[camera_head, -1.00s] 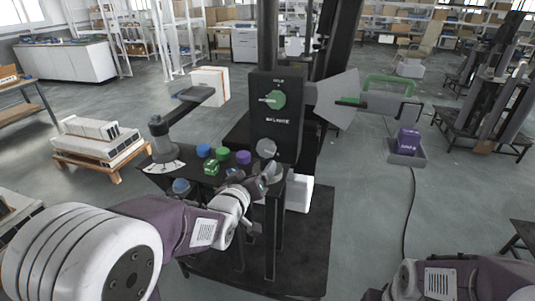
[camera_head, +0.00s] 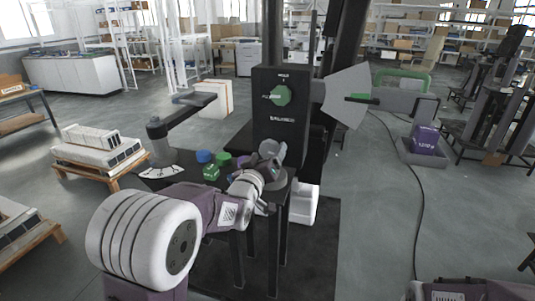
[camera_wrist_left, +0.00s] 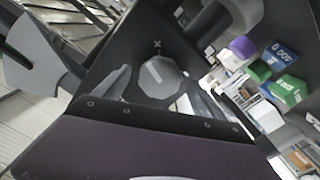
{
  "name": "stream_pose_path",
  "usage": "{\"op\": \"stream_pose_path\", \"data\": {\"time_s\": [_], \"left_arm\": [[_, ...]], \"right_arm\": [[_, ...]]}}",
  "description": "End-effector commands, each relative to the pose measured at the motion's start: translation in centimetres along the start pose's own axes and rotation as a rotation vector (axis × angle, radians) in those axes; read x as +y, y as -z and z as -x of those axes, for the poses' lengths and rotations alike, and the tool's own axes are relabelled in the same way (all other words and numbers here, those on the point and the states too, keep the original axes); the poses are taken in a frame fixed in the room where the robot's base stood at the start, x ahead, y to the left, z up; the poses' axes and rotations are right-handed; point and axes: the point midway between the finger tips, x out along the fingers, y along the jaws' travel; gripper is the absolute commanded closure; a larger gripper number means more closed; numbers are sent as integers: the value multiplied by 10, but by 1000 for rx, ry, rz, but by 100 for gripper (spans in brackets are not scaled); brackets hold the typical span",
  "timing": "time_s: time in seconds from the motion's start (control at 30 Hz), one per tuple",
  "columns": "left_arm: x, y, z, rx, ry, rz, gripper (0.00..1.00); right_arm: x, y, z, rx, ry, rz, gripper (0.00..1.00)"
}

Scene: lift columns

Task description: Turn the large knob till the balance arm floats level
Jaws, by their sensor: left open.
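The grey many-sided knob (camera_wrist_left: 160,77) sits on the dark face of the balance housing (camera_head: 282,135). In the head view it is partly hidden by my left gripper (camera_head: 272,160). In the left wrist view my open left gripper (camera_wrist_left: 160,90) has a finger on either side of the knob; contact is not clear. A green knob (camera_head: 280,95) is higher on the housing. The balance arm (camera_head: 398,102) reaches right and looks tilted slightly down, though perspective makes this uncertain. A green pointer (camera_head: 362,98) shows by the grey fan-shaped plate (camera_head: 346,95). My right gripper is out of view.
A tray (camera_head: 408,155) below the arm's right end carries a purple block (camera_head: 425,139). Blue (camera_head: 204,156) and green (camera_head: 211,173) pieces stand on the dark bench left of the housing. A grey post with an arm (camera_head: 157,138) stands farther left. Open floor lies at right.

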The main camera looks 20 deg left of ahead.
Motion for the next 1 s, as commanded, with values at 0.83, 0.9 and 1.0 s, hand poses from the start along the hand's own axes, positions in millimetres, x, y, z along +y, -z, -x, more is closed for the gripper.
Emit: {"op": "stream_pose_path", "data": {"time_s": [0.83,0.9,1.0], "left_arm": [[-1,-2,-4,0,0,-213,82],[0,-1,-4,-1,0,-227,82],[0,-1,-4,-2,1,-226,82]], "right_arm": [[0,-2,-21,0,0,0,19],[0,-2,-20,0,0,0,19],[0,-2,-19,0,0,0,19]]}}
